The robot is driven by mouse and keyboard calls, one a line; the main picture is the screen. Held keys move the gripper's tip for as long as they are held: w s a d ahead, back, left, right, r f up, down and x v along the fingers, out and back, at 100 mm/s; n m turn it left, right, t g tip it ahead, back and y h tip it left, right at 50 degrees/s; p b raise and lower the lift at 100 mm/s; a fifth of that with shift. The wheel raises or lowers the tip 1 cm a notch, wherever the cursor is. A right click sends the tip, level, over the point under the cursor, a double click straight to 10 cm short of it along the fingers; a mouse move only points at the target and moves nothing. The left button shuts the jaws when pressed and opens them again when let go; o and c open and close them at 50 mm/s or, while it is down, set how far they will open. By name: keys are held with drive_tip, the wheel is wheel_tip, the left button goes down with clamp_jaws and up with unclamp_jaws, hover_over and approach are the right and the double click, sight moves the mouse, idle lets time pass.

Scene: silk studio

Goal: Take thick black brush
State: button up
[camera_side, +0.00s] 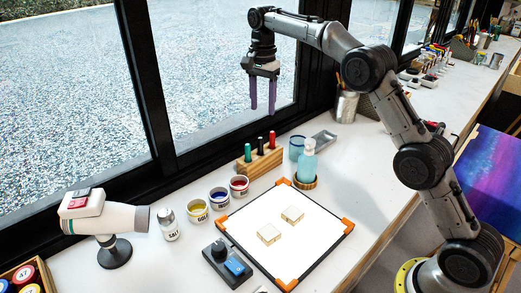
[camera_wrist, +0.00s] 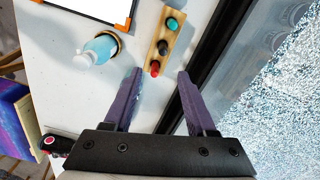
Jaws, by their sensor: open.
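The thick black brush (camera_side: 260,146) stands upright in a wooden block (camera_side: 262,164), between a green one (camera_side: 248,152) and a red one (camera_side: 272,139). My gripper (camera_side: 263,110) is open and empty, with its purple fingers pointing down, above the block and apart from it. In the wrist view the black brush (camera_wrist: 163,47) shows from above in the middle of the block, beyond my fingertips (camera_wrist: 160,72). The red one (camera_wrist: 155,68) appears between the tips in that view.
A turquoise bottle (camera_side: 307,163) stands close to the right of the block, with a blue cup (camera_side: 297,148) behind it. Paint jars (camera_side: 239,187) are in front. A framed white panel (camera_side: 318,222) bears two small blocks. The window frame (camera_side: 235,128) rises behind.

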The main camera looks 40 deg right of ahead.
sight(261, 138)
wheel_tip(261, 138, down, 7)
drive_tip(key=shift+f, duration=0.15)
drive_tip(key=shift+w+a+f, duration=0.1)
drive_tip(key=shift+f, duration=1.25)
drive_tip(key=shift+w+a+f, duration=0.1)
drive_tip(key=shift+f, duration=1.25)
clamp_jaws()
